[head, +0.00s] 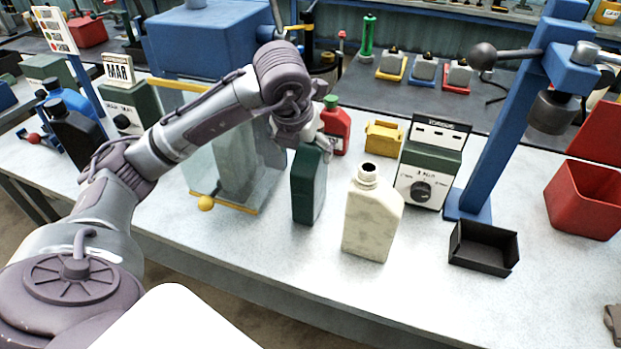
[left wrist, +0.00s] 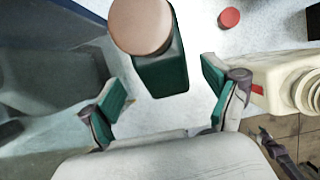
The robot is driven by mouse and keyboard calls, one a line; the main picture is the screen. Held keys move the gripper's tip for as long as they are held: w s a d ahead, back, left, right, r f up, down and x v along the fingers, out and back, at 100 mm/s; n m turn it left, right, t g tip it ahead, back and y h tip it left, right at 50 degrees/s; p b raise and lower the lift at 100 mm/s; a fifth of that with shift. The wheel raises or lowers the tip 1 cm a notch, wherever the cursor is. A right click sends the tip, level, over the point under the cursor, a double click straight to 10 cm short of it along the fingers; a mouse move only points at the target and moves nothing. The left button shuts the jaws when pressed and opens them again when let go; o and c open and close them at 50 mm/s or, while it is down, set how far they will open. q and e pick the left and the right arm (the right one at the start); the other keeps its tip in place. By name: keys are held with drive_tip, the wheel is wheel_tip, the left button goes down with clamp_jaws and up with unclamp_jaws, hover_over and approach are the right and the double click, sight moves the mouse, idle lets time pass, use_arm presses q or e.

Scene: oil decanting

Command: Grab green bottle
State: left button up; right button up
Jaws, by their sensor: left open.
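The dark green bottle (head: 308,190) stands upright on the light table, left of a cream bottle (head: 371,215). My left gripper (head: 308,138) is at its top, and the arm hides its cap in the head view. In the left wrist view the green bottle (left wrist: 165,72) shows a brown round cap from above. There my left gripper (left wrist: 163,86) is open, with one green-padded finger on each side and gaps to the bottle. The cream bottle (left wrist: 280,85) lies just beyond the right-hand finger. A small part of what looks like my right gripper (head: 613,322) shows at the right edge.
A clear container with a yellow rim (head: 235,205) stands close left of the green bottle. A red bottle (head: 336,126) is just behind. A green scale-like box (head: 428,165), black tray (head: 484,247) and red bin (head: 583,199) stand rightward. The front table is clear.

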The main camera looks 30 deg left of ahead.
use_arm(q)
drive_tip(key=shift+p+x, duration=0.35)
drive_tip(key=shift+x, duration=0.65)
drive_tip(key=p+x, duration=0.1)
drive_tip(key=x, duration=0.2)
drive_tip(key=shift+w+f, duration=0.25)
drive_tip(key=shift+w, duration=0.05)
drive_tip(key=shift+w+f, duration=0.1)
drive_tip(key=shift+f, duration=0.15)
drive_tip(key=shift+c, duration=0.5)
clamp_jaws()
drive_tip(key=shift+w, duration=0.1)
use_arm(e)
drive_tip(key=w, duration=0.1)
drive_tip(key=w+r, duration=0.2)
drive_tip(key=shift+a, duration=0.25)
